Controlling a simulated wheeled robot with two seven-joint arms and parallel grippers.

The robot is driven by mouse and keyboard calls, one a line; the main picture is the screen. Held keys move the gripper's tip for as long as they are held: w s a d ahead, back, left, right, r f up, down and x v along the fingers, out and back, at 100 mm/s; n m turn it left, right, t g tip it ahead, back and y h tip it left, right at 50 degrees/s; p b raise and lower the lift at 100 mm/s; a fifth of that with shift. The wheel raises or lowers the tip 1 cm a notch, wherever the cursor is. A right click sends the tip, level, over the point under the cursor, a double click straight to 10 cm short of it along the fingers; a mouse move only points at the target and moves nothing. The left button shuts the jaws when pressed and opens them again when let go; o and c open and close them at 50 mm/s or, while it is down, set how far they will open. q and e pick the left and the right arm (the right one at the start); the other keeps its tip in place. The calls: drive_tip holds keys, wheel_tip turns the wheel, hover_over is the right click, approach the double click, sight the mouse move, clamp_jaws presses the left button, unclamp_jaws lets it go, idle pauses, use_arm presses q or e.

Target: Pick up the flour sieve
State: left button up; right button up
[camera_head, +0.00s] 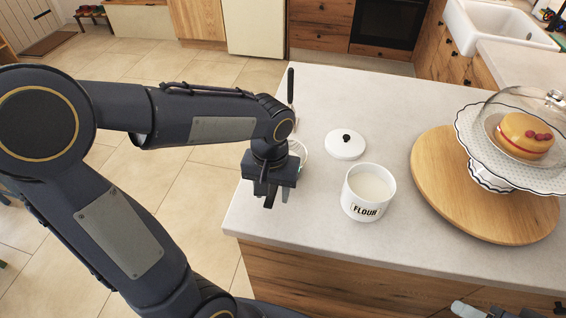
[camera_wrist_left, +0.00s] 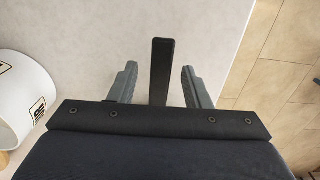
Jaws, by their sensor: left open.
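The flour sieve shows in the head view as a pale round rim (camera_head: 300,152), partly behind my left gripper, near the counter's left edge. A black bar that looks like its handle (camera_wrist_left: 162,70) shows in the left wrist view. My left gripper (camera_head: 272,197) points down over the counter. It is open, with one finger on each side of the black bar in the wrist view (camera_wrist_left: 158,85) and gaps on both sides. The join between rim and handle is hidden. Part of my right gripper (camera_head: 492,311) shows at the bottom right edge; its fingers are not clear.
A white flour jar (camera_head: 362,208) stands right of my left gripper, its lid (camera_head: 345,144) behind it. A black-handled utensil (camera_head: 290,87) is beyond the arm. A round wooden board (camera_head: 437,180) with a cake stand (camera_head: 468,132) is at right. The counter (camera_head: 390,97) behind the lid is clear.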

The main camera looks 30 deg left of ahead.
use_arm(q)
drive_tip(key=shift+f, duration=0.45)
drive_tip(key=shift+c, duration=0.2)
clamp_jaws()
drive_tip(key=shift+r, duration=0.1)
